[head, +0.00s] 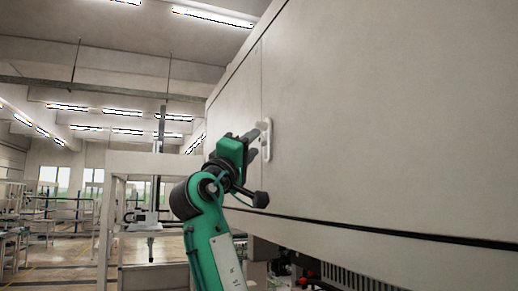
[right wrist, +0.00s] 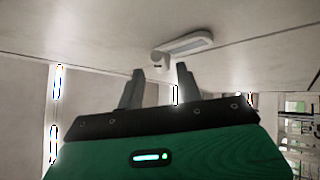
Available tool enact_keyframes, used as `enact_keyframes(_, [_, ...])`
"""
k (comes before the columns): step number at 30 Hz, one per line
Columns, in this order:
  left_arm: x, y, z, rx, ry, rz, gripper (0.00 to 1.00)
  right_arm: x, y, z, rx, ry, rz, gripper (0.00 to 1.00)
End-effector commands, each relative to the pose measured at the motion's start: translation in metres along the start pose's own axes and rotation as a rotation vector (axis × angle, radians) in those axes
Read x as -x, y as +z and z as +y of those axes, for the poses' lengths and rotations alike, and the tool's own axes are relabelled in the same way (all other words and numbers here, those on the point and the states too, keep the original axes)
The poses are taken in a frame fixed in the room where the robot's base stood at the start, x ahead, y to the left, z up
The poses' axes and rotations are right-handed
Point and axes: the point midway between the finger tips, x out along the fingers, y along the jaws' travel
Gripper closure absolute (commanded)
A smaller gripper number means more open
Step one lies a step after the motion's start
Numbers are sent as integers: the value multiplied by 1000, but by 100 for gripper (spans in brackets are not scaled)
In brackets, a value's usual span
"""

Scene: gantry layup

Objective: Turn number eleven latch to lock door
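The latch (head: 267,139) is a pale, rounded upright plate on the white cabinet door, near a vertical panel seam. In the right wrist view the latch (right wrist: 190,44) shows as a long rounded plate with a small round knob (right wrist: 158,59) at one end. My right gripper (head: 257,142) is right in front of the latch in the head view. In the right wrist view its two dark fingers (right wrist: 159,71) stand apart with nothing held, and the knob appears just beyond and between the tips. I cannot tell whether they touch it. My left gripper is not in view. No number is readable.
The large white cabinet (head: 390,110) fills the right side, with a dark gap along its lower edge. Below it are dark machinery and small red parts (head: 308,281). A pale frame (head: 150,165) stands behind my arm.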

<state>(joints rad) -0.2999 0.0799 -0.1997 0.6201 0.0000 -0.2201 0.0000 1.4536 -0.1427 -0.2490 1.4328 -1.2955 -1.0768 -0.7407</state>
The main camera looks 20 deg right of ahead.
Motion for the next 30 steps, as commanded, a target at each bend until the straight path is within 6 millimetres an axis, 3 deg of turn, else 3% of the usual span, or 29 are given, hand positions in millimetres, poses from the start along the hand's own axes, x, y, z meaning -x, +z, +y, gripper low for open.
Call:
enact_keyframes(1, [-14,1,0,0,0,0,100,17,2,-5,-4,0,3,64])
enact_keyframes(3, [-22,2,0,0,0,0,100,33,2,-5,-3,-1,2,64])
enact_keyframes(10, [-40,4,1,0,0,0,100,73,2,-4,-1,-2,1,64])
enact_keyframes(15, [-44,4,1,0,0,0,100,86,0,-2,-1,-1,1,64])
enact_keyframes(24, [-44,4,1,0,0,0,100,87,0,-1,0,-1,0,64])
enact_keyframes(30, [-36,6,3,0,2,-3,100,80,2,11,-70,-9,-37,100])
